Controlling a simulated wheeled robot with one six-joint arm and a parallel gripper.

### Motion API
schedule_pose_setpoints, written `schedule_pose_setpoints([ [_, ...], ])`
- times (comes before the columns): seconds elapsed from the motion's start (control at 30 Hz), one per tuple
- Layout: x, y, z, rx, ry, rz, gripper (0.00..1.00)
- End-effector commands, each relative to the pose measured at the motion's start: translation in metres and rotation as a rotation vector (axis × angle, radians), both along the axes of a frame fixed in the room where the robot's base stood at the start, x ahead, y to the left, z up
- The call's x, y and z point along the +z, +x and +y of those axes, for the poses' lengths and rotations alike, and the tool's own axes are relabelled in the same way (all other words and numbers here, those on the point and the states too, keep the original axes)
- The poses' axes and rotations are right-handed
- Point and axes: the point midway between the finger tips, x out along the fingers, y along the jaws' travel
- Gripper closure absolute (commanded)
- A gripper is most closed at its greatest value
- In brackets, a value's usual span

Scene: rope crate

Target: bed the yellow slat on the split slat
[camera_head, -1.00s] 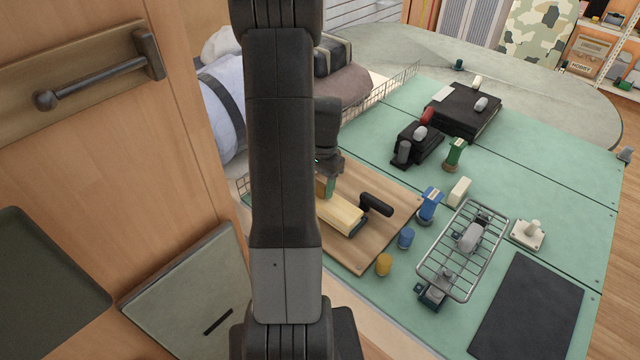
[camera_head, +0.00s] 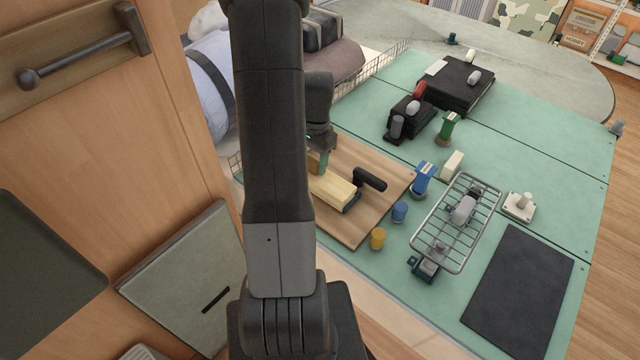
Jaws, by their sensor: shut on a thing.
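The yellow slat (camera_head: 332,191) shows as a pale yellow bar low over the wooden board (camera_head: 384,206). My gripper (camera_head: 321,164) is at the bar's far end, pointing down, and appears shut on it. My arm hides part of the gripper and the bar's left side. A small tan-brown piece (camera_head: 314,162) shows beside the fingertips; I cannot tell what it is. No split slat can be made out clearly; a dark edge shows under the yellow bar's near right end. I cannot tell whether the bar rests on anything.
A black-handled tool (camera_head: 370,179) lies close to the bar's right. A wire rack (camera_head: 456,222) and a dark mat (camera_head: 520,290) are farther right. My arm blocks the left side.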

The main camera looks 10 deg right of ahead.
Motion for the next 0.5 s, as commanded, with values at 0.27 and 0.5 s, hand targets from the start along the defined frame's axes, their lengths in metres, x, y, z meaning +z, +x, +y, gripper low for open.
schedule_pose_setpoints([
  [0.27,-0.0039,0.0000,0.0000,0.000,0.000,0.000,0.88],
  [0.5,-0.0067,0.0000,0.0000,0.000,0.000,0.000,0.88],
])
